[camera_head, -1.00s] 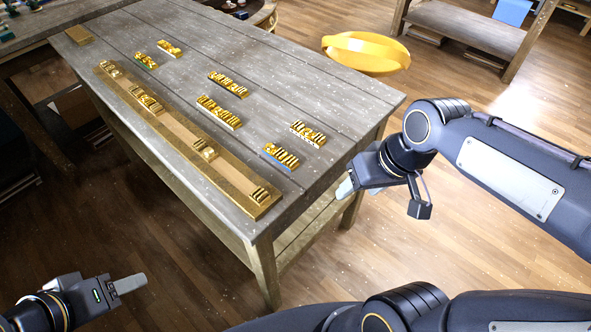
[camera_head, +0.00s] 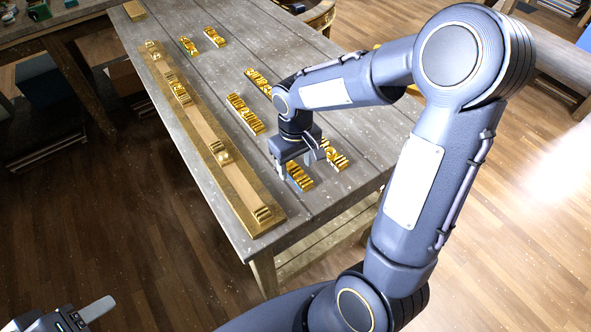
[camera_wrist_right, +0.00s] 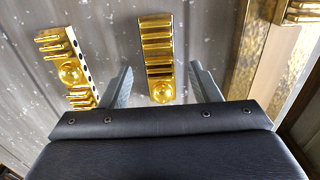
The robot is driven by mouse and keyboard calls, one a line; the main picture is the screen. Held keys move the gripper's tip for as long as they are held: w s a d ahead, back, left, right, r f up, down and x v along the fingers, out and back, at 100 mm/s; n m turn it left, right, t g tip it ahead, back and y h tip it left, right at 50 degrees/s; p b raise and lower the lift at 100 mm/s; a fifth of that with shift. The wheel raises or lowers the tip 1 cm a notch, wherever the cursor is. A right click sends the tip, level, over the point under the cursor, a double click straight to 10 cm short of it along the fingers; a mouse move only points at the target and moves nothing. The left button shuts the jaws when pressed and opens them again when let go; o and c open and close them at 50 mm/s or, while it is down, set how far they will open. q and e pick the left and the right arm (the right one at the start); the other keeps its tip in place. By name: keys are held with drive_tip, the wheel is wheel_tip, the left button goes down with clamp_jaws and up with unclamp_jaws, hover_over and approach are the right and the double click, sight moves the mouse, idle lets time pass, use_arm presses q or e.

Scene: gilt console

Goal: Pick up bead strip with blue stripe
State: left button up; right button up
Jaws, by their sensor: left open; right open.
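The gold bead strip with a blue stripe (camera_head: 299,177) lies at the near right part of the grey table, partly hidden under my right gripper (camera_head: 296,165). In the right wrist view the same gold strip (camera_wrist_right: 157,50) lies lengthwise between the two open fingers (camera_wrist_right: 162,88), with a gap on each side; its blue stripe does not show there. My right gripper is open and empty, pointing down just over the strip. My left gripper (camera_head: 97,309) is open and empty, at the lower left, away from the table.
A gold strip with black dots (camera_wrist_right: 82,68) lies close beside, also in the head view (camera_head: 334,157). Other gold strips (camera_head: 244,114) lie farther back. A long gilt board (camera_head: 205,135) with several gold pieces runs along the table's left edge. The table (camera_head: 355,120) is clear at right.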

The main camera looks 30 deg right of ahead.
drive_tip(key=shift+f, duration=0.45)
drive_tip(key=shift+c, duration=0.2)
drive_tip(key=c, duration=1)
drive_tip(key=shift+c, duration=0.3)
drive_tip(key=shift+r, duration=0.15)
